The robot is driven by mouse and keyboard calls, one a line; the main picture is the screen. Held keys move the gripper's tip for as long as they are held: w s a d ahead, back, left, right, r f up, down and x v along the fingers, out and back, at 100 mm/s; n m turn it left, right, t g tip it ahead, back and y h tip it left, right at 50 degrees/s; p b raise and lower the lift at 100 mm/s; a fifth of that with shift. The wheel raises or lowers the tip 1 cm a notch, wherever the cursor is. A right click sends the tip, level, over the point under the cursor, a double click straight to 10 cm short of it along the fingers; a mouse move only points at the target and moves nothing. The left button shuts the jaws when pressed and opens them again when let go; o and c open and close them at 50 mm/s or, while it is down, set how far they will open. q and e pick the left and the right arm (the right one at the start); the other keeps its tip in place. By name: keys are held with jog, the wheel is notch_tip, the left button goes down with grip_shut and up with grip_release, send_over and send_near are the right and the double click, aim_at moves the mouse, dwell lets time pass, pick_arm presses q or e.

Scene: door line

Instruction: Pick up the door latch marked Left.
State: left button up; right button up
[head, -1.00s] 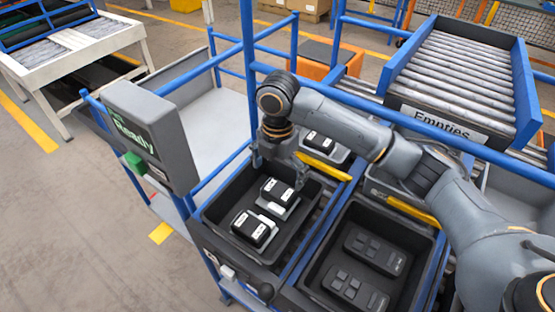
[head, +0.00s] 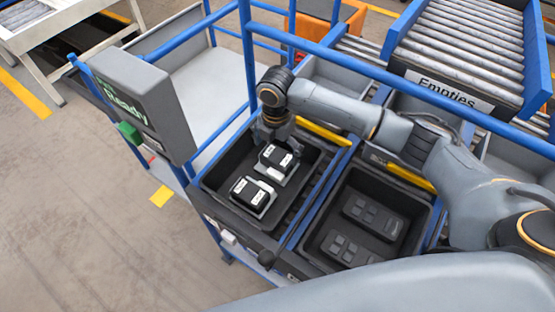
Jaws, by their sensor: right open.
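Two black door latches with white labels and light grey plates lie in the left black tote (head: 212,186). One is the nearer latch (head: 253,194); the other is the farther latch (head: 278,160). The label writing is too small to read, so I cannot tell which is marked Left. My right gripper (head: 276,142) is open, pointing down at the far end of the tote, right by the farther latch. I cannot tell whether it touches it. My left gripper is out of view.
The right black tote (head: 427,212) holds dark parts with square buttons. Blue rails surround the totes. A grey "Ready" box (head: 145,105) stands at the left. A roller conveyor marked "Empties" (head: 455,45) is at the back right.

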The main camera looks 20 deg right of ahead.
aim_at(277, 156)
jog(key=f, duration=0.3)
jog(key=shift+s+d+f+p, duration=0.1)
jog(key=shift+s+f+p, duration=0.1)
jog(key=shift+f+p, duration=0.1)
jog(key=shift+f, duration=0.2)
jog(key=c, duration=1.3)
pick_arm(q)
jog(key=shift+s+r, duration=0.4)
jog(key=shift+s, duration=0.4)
pick_arm(e)
jog(key=shift+w+r, duration=0.1)
jog(key=shift+c, duration=0.6)
